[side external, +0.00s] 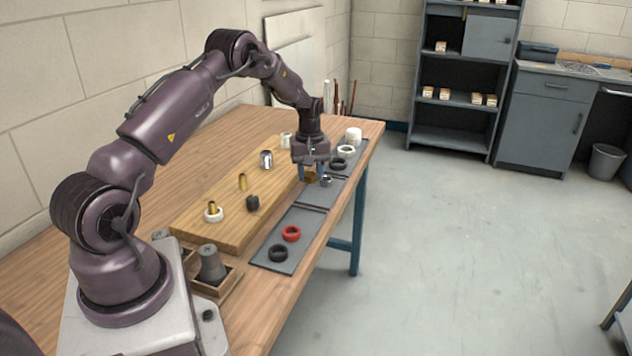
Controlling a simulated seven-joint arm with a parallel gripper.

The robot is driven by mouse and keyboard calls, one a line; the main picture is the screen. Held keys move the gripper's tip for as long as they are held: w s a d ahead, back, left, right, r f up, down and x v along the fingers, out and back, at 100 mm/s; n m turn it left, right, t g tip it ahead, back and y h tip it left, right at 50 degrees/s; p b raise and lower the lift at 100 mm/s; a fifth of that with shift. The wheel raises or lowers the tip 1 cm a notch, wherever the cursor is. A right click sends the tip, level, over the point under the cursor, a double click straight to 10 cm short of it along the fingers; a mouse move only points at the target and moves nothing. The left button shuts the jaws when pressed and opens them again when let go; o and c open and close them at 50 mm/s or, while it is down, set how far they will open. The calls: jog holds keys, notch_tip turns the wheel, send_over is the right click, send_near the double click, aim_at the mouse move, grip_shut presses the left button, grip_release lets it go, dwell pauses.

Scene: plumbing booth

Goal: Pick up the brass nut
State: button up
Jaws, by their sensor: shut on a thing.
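My gripper (314,170) points down over the right side of the workbench. It is shut on the brass nut (310,177), a small brass-coloured piece between its fingertips. The nut is at or just above the grey mat; I cannot tell whether it touches the mat. The fingers partly hide it.
Beside the nut lies a small metal ring (326,181). A wooden board (215,228) with upright fittings lies to the left.

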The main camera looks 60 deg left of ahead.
jog(key=s+d+r, duration=0.5)
jog(key=s, duration=0.2)
jog(key=n, duration=1)
send_over(212, 202)
jog(key=shift+w+a+r, duration=0.15)
jog(key=shift+w+r, duration=0.1)
jog(key=shift+r, duration=0.2)
jog(key=shift+s+f+n, duration=0.1)
jog(key=shift+s+n, duration=0.25)
jog(key=shift+n, duration=0.35)
jog(key=shift+f+n, duration=0.15)
jog(key=shift+n, duration=0.15)
jog(key=shift+w+f, duration=0.1)
jog(key=shift+f, duration=3.25)
jog(key=shift+f, duration=0.1)
